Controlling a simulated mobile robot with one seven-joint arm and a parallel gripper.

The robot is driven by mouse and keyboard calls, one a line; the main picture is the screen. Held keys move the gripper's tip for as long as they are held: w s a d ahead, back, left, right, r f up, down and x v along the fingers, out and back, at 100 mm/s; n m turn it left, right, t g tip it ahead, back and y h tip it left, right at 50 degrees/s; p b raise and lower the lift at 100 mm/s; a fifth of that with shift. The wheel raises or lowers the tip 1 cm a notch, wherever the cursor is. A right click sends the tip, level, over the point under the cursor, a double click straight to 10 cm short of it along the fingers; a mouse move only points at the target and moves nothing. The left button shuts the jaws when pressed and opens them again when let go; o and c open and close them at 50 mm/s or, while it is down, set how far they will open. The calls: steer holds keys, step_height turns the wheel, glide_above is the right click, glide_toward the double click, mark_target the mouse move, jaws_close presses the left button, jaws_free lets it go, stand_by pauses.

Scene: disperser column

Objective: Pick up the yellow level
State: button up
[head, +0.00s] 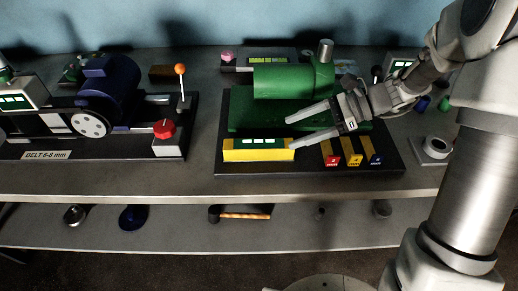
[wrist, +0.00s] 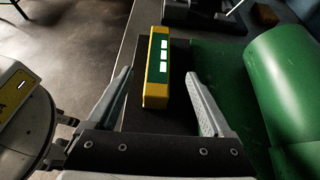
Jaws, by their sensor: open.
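The yellow level (head: 258,155) is a yellow bar with a green top strip and pale vials. It lies on the front left part of a dark base plate, in front of a green machine body. In the wrist view the level (wrist: 157,75) lies lengthwise ahead of my gripper (wrist: 160,85), with its near end between the lines of the two fingers. My gripper (head: 289,132) is open and empty, its fingertips above and near the right end of the level in the head view. I cannot tell whether a finger touches it.
The green motor (head: 292,82) stands just behind the level. Several coloured tags (head: 352,160) lie to its right on the base plate (head: 310,172). A blue motor (head: 108,88) with a red knob (head: 164,128) stands at left. A hammer (head: 242,214) lies on the lower shelf.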

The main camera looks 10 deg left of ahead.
mark_target(263, 144)
steer(key=b+x, duration=0.1)
steer(key=x, duration=0.9)
steer(key=shift+s+a+f, duration=0.15)
steer(key=shift+s+a, duration=0.05)
jaws_close()
